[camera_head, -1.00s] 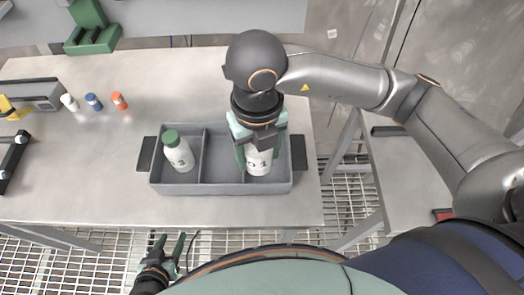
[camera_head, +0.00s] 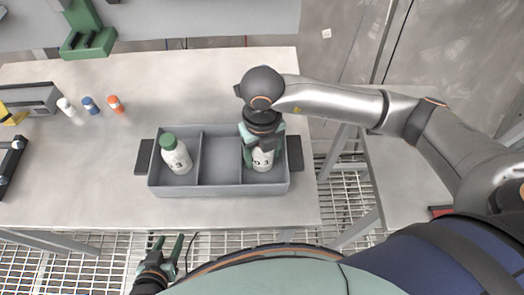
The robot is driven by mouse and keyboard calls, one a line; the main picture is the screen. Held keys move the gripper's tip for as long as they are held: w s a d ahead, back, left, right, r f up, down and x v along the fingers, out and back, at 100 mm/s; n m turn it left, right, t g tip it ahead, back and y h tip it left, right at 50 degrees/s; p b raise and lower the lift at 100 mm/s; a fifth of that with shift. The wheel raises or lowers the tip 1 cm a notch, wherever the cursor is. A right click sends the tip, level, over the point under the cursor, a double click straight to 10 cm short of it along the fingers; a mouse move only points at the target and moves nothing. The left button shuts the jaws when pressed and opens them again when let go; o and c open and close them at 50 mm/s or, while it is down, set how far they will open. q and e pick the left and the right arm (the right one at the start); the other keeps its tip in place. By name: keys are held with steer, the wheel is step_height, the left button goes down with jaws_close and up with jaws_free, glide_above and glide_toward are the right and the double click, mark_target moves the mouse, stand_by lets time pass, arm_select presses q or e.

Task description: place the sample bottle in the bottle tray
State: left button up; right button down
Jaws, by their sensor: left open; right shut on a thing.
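The grey bottle tray (camera_head: 222,190) sits on the steel table and has three compartments. A white bottle with a green cap (camera_head: 176,155) stands tilted in the left compartment. The middle compartment is empty. My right gripper (camera_head: 261,148) is shut on a second white bottle (camera_head: 263,160), the sample bottle, in the right compartment. The gripper hides its top, and I cannot tell whether its base touches the tray floor. My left gripper (camera_head: 170,250) is open and empty, low in front of the table's front edge.
Three small vials, white (camera_head: 66,106), blue (camera_head: 90,104) and orange (camera_head: 115,104), stand at the back left. A grey device (camera_head: 33,99) is at the far left. A green stand (camera_head: 88,35) is behind. The table left of the tray is mostly clear.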

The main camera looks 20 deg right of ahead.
steer(key=shift+f, duration=0.15)
steer(key=shift+c, duration=1.8)
jaws_free()
step_height(320, 180, up, 12)
steer(key=shift+r, duration=0.2)
